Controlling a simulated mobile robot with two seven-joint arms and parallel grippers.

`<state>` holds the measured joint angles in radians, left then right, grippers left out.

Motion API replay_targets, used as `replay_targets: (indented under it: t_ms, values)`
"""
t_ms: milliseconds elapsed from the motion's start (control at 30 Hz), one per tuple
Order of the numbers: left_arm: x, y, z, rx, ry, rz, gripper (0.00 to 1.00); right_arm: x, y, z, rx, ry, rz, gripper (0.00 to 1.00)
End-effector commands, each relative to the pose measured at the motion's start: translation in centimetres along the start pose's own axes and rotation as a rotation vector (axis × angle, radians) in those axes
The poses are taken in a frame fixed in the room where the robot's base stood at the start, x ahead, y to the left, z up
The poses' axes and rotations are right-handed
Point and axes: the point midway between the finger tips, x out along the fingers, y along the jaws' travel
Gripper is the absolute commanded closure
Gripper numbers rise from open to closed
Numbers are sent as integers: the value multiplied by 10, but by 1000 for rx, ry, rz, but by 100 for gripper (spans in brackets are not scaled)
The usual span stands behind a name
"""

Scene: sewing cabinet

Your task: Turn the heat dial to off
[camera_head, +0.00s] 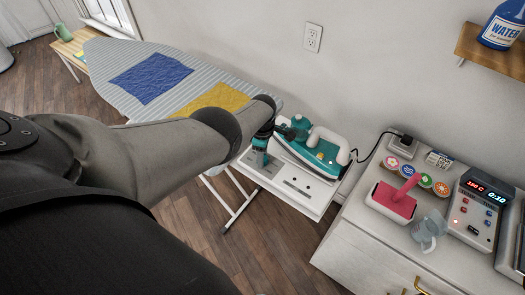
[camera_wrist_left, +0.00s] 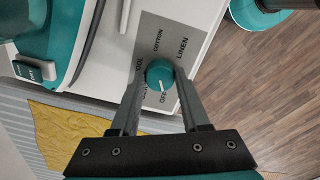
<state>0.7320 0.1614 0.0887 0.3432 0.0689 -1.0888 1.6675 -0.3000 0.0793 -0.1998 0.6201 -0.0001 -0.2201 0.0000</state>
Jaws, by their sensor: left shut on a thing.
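The teal heat dial (camera_wrist_left: 160,74) sits on a grey label plate (camera_wrist_left: 168,35) marked COTTON, LINEN and OFF, with WOOL partly hidden. The two fingertips of my left gripper (camera_wrist_left: 159,82) are on either side of the dial and shut on it. A white mark on the dial's near side appears to point toward OFF. In the head view my left gripper (camera_head: 261,158) reaches down over the left part of the white iron station (camera_head: 315,204), and the dial is hard to make out there. My right gripper is not in view.
The teal and white iron (camera_head: 312,150) rests on the station, just right of my left gripper. An ironing board (camera_head: 130,58) with blue and yellow cloths lies to the left. A cabinet (camera_head: 355,235) at right holds a pink roller, several round patterned discs and a display unit.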

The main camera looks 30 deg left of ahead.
Motion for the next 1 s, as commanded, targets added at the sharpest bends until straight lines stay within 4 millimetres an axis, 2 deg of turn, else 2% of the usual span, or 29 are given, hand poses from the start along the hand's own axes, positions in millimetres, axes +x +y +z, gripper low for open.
replay_targets:
  t_ms: [467,500,767,1000]
  values:
    - [-2,2,-2,-15,5,5,100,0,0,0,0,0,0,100]
    - [-2,2,-2,-14,5,5,52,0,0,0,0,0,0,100]
    - [-1,1,-1,-13,3,3,24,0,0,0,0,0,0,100]
    - [-1,0,-1,-13,1,1,24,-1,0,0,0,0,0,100]
